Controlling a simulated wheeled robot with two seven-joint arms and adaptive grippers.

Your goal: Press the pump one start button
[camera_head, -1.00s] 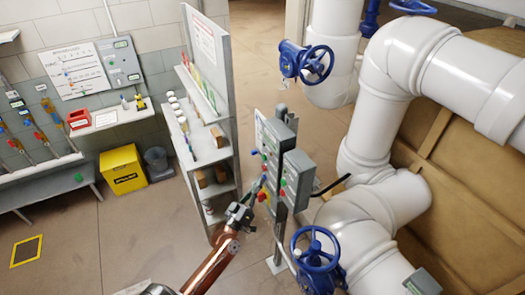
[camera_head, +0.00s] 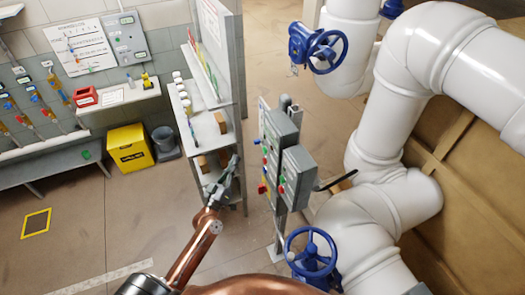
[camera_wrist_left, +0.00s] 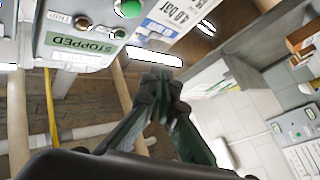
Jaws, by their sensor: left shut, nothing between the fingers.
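The grey control panel (camera_head: 279,130) stands on a post in the middle of the head view, with red, green and blue buttons on its left-facing side. A second grey box (camera_head: 298,172) is mounted beside it. I cannot read which is pump one there. My left gripper (camera_head: 235,158) is shut and empty, left of the panel and apart from it. In the left wrist view its closed fingertips (camera_wrist_left: 160,84) point up. A panel face (camera_wrist_left: 85,20) there shows a "STOPPED" label (camera_wrist_left: 82,42), a "TRIP" lamp and a green button (camera_wrist_left: 128,8). My right gripper is not in view.
A shelf unit (camera_head: 208,130) with cans and boxes stands close behind my left gripper. White pipes (camera_head: 400,65) and blue valve wheels (camera_head: 314,252) fill the right side. A yellow bin (camera_head: 130,148) stands at the left wall. The floor at front left is clear.

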